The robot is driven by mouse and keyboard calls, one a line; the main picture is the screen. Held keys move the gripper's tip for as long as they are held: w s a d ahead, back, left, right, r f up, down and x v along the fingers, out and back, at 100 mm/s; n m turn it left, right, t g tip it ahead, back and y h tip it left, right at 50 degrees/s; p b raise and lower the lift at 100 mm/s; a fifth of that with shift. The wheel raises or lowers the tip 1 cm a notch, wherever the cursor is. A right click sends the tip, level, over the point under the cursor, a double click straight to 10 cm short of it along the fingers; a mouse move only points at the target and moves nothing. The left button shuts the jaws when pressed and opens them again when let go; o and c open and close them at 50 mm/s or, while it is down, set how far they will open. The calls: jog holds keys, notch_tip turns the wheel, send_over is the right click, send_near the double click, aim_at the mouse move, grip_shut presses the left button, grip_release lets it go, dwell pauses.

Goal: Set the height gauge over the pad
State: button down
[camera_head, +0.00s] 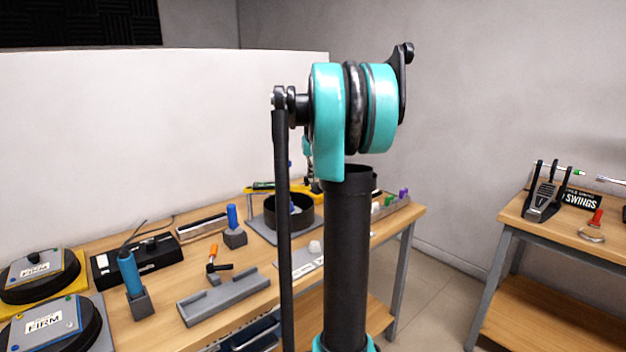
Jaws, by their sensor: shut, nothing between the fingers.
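Two dark round pads stand at the left end of the wooden bench. The rear pad (38,287) sits on a yellow base, the front pad (84,335) on a grey one. Each carries a grey plate labelled FIRM, and the front one is cut off by the picture's edge. I cannot surely pick out the height gauge. A yellow bar on thin legs (262,186) stands at the back of the bench, partly hidden by my arm. My teal and black arm fills the middle of the view. My gripper cannot be made out.
A black ring-shaped container (300,213) stands on a grey base behind my arm. A blue-handled tool (130,272), a black box (137,259) and a grey channel block (223,297) occupy the bench (185,326). A second bench (515,208) stands right, with floor between.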

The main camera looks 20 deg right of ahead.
jog(key=v, duration=0.8)
jog(key=shift+s+d, duration=0.1)
jog(key=shift+s, duration=0.1)
